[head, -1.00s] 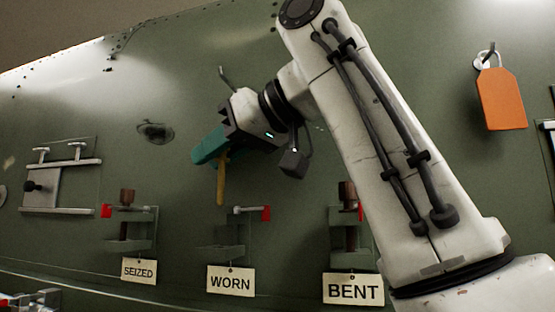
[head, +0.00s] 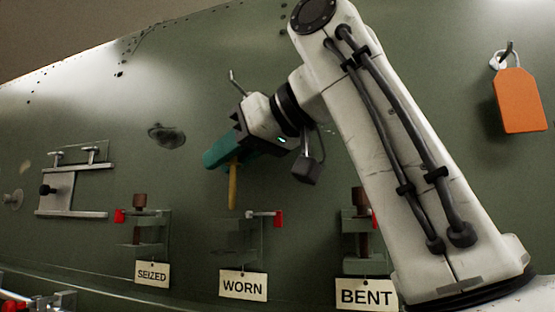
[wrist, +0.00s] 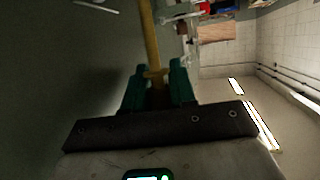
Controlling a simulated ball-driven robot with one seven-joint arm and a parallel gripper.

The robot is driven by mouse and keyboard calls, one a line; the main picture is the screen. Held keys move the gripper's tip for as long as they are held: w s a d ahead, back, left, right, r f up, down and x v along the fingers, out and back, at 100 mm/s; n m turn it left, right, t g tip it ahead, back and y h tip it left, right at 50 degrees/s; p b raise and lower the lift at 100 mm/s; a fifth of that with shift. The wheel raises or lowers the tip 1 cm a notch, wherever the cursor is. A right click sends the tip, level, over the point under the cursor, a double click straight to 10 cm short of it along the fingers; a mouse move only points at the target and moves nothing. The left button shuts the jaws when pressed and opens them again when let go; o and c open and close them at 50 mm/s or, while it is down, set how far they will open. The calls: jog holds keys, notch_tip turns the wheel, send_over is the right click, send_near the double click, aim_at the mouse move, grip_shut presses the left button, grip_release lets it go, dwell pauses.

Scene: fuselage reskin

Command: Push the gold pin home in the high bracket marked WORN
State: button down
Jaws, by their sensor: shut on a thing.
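The gold pin (head: 233,188) hangs down from my gripper (head: 228,155), which is shut on its upper part. In the head view the pin points down, with its lower end a little above the bracket (head: 238,237) over the WORN label (head: 243,285). Whether it lines up with the bracket's hole I cannot tell. A red-ended lever (head: 268,215) sits at the top right of that bracket. In the wrist view the gold pin (wrist: 151,40) stands out from between the teal fingers (wrist: 158,88). The bracket is not clear in the wrist view.
The SEIZED bracket (head: 138,225) stands to the left and the BENT bracket (head: 355,225) to the right, each with a brown pin. A latch plate (head: 72,190) is at far left. An orange tag (head: 520,100) hangs at right. The green panel above the brackets is mostly bare.

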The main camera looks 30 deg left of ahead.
jog(key=shift+f+b, duration=2.3)
jog(key=shift+f, duration=1.3)
jog(key=c, duration=1)
grip_release()
jog(key=shift+o, duration=0.8)
jog(key=shift+w+f, duration=0.1)
notch_tip(320, 180, up, 8)
jog(key=p, duration=0.4)
jog(key=shift+d+f+p, duration=0.1)
jog(key=shift+f+p, duration=0.15)
jog(key=shift+p, duration=0.1)
jog(key=shift+f+b, duration=0.2)
jog(key=shift+b, duration=0.6)
jog(key=shift+b, duration=0.3)
